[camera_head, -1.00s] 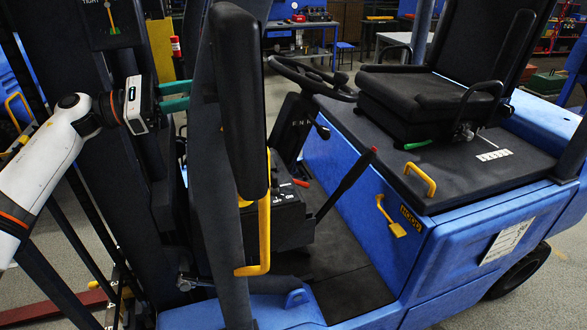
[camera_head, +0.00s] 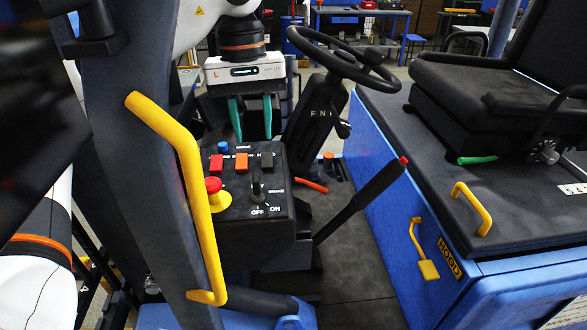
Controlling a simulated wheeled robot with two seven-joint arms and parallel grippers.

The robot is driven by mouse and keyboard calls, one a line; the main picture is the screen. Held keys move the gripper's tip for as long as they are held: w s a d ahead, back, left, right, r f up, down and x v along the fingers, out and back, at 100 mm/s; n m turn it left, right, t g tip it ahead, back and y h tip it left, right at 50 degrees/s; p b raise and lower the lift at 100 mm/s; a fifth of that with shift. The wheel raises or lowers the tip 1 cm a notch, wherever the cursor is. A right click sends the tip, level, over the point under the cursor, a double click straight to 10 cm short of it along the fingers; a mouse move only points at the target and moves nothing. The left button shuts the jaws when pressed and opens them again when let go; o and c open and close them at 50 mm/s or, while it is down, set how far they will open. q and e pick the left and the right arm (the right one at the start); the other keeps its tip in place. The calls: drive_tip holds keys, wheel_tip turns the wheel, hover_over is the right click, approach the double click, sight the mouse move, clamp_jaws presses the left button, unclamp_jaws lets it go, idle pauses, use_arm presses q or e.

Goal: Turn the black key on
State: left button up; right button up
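The black key (camera_head: 256,186) stands on the dark control panel (camera_head: 236,238) of the blue forklift, above the white OFF and ON labels. It looks roughly upright; I cannot tell which label it points to. My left gripper (camera_head: 252,138) comes down from above, marked L, with its two teal fingers pointing down. The fingers are apart with nothing between them. They are over the back edge of the panel, above and behind the key in the picture, and appear clear of it. My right gripper is not in view.
A red knob (camera_head: 213,184) on a yellow base and red, orange and dark switches (camera_head: 241,162) share the panel. A yellow grab handle (camera_head: 187,165) on the dark post stands at left. The steering wheel (camera_head: 340,60) and a red-tipped lever (camera_head: 362,198) are to the right.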

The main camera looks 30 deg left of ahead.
sight(256, 177)
use_arm(q)
drive_tip(key=shift+m+y, duration=0.3)
drive_tip(key=shift+y, duration=0.1)
drive_tip(key=f, duration=0.3)
drive_tip(key=f+p, duration=0.1)
drive_tip(key=f, duration=0.7)
drive_tip(key=shift+w+a+f+p, duration=0.15)
drive_tip(key=shift+a+f+p, duration=0.1)
drive_tip(key=shift+p, duration=0.05)
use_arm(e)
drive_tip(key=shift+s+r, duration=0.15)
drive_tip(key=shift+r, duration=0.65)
use_arm(q)
clamp_jaws()
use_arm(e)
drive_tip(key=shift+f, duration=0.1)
